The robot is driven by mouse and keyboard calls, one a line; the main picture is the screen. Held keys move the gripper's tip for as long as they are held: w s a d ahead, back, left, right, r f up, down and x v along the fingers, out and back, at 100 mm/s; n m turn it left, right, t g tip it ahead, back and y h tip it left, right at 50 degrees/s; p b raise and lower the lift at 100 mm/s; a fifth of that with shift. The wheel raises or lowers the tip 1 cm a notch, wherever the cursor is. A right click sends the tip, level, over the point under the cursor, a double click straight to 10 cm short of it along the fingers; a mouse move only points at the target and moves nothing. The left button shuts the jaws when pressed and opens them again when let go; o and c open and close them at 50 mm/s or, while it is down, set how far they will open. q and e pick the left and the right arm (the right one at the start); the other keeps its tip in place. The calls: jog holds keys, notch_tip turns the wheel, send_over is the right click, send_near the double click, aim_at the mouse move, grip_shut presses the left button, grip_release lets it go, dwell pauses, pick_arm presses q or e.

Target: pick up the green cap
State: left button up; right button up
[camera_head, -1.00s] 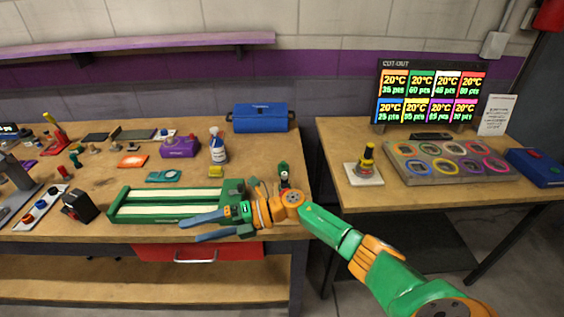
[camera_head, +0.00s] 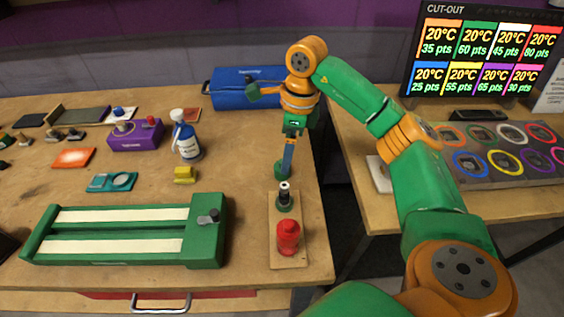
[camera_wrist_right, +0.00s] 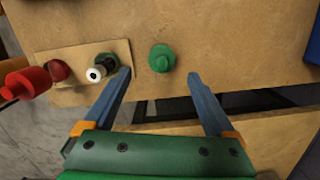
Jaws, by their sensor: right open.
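The green cap (camera_head: 283,168) stands on the wooden table near its right edge, partly hidden by my finger in the head view. In the right wrist view the green cap (camera_wrist_right: 161,58) stands alone on the tabletop, just beyond and roughly midway between my fingertips. My right gripper (camera_head: 287,165) points down at the cap in the head view, its fingers overlapping each other. In the right wrist view my right gripper (camera_wrist_right: 159,75) is open and empty, one blue finger toward each side of the cap. My left gripper is not in view.
A wooden board (camera_head: 275,257) in front of the cap holds a white-topped green post (camera_head: 284,197) and a red piece (camera_head: 288,238). A green slot track (camera_head: 208,240), spray bottle (camera_head: 186,140) and blue toolbox (camera_head: 228,95) stand nearby. A gap separates the two tables.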

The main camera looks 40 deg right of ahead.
aim_at(277, 166)
jog(key=f, duration=0.2)
jog(key=a+f+p, duration=0.1)
jog(key=f, duration=0.1)
jog(key=shift+w, duration=0.4)
jog(key=shift+w+d+f, duration=0.1)
jog(key=shift+w+f, duration=0.15)
jog(key=shift+f, duration=0.2)
jog(key=shift+s+r, duration=0.1)
jog(key=shift+s, duration=0.05)
jog(key=c, duration=1.4)
